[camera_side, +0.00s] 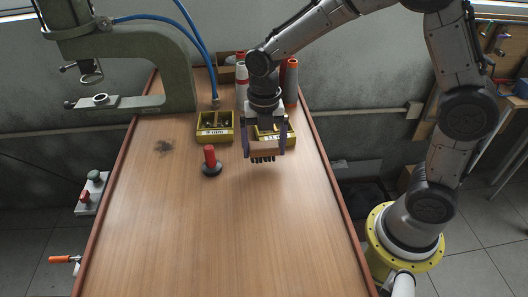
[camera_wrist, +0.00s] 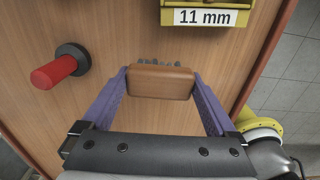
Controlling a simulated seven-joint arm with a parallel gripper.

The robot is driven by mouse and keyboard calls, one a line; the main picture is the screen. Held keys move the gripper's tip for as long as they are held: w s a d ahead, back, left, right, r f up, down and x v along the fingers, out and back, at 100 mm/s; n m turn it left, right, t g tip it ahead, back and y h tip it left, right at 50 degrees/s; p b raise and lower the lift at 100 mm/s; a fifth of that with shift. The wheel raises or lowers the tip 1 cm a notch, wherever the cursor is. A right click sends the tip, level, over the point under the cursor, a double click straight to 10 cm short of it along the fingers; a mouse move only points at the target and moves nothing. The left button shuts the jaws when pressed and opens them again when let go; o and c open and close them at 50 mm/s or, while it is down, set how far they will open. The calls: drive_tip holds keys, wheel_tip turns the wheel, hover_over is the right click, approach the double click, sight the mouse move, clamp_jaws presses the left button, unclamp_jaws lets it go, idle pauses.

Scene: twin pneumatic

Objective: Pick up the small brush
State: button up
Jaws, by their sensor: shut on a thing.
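The small brush (camera_side: 263,154) has a brown wooden body with dark bristles pointing down. It also shows in the wrist view (camera_wrist: 161,82), held across between the fingertips. My gripper (camera_side: 264,146) is shut on the brush body, with one purple finger at each end. In the wrist view my gripper (camera_wrist: 160,84) shows both fingers against the brush's ends. The brush appears to be above the wooden table; the exact gap below its bristles is hard to tell.
A red-handled tool (camera_side: 210,160) with a dark round base stands left of my gripper. Yellow bins (camera_side: 214,138) with small parts, and red and white cylinders (camera_side: 291,84), stand behind. A green press (camera_side: 178,70) is at the back left. The table's front (camera_side: 230,240) is clear.

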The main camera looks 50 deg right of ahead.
drive_tip(key=s+d+r, duration=0.2)
drive_tip(key=s+r, duration=0.9)
drive_tip(key=s, duration=0.2)
drive_tip(key=w+d+f+m, duration=0.1)
drive_tip(key=w+f+m, duration=0.1)
drive_tip(key=w+m, duration=0.3)
drive_tip(key=w+d+f+m, duration=0.1)
drive_tip(key=w+f+m, duration=0.2)
drive_tip(key=w+m, duration=0.2)
drive_tip(key=w+f+m, duration=0.3)
drive_tip(key=w+m, duration=0.2)
drive_tip(key=w, duration=0.4)
drive_tip(key=shift+d+f+m, duration=0.1)
drive_tip(key=shift+d+m, duration=0.3)
drive_tip(key=w+m, duration=0.1)
drive_tip(key=m, duration=0.1)
drive_tip(key=w+m, duration=0.2)
drive_tip(key=shift+r+m, duration=0.2)
drive_tip(key=shift+m, duration=0.2)
drive_tip(key=shift+w+r+m, duration=0.15)
drive_tip(key=shift+w+m, duration=0.05)
drive_tip(key=shift+m, duration=0.4)
drive_tip(key=m, duration=0.2)
drive_tip(key=shift+m, duration=0.3)
drive_tip(key=m, duration=0.6)
